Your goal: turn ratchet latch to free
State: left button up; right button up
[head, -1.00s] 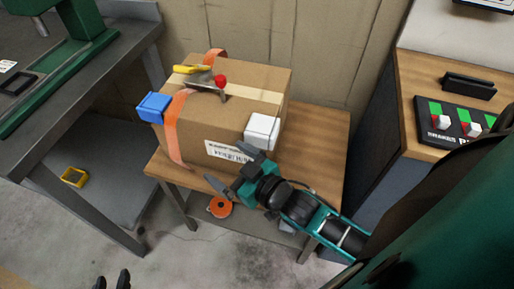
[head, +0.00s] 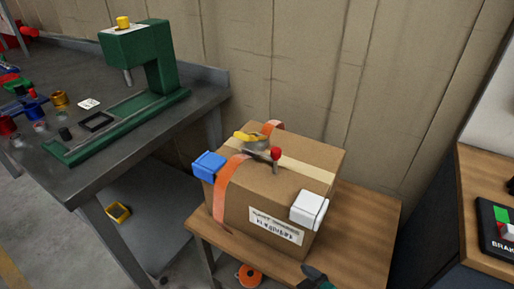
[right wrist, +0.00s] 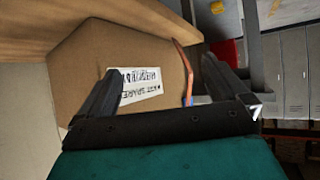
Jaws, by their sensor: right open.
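The ratchet latch (head: 257,146) lies on top of a cardboard box (head: 262,212), on an orange strap (head: 222,190) that runs over the box. It has a yellow part at the left and a lever with a red knob (head: 276,153) at the right. My right gripper (right wrist: 160,65) is open and empty, facing the labelled front of the box in the right wrist view; the latch does not show there. In the head view only a tip of my right gripper (head: 317,273) shows at the bottom edge, below the box. My left gripper is not in view.
The box stands on a wooden table (head: 365,230), with a blue block (head: 209,166) and a white block (head: 309,209) at its corners. A dark workbench (head: 150,140) with a green press (head: 150,60) stands left. An orange reel (head: 249,277) is below the table. A cabinet stands right.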

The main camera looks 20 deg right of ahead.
aim_at(275, 152)
jog(key=i+l+z, duration=0.1)
jog(key=z, duration=0.35)
jog(key=i+z, duration=0.15)
jog(key=z, duration=0.3)
jog(key=i+j, duration=0.1)
jog(key=j, duration=0.1)
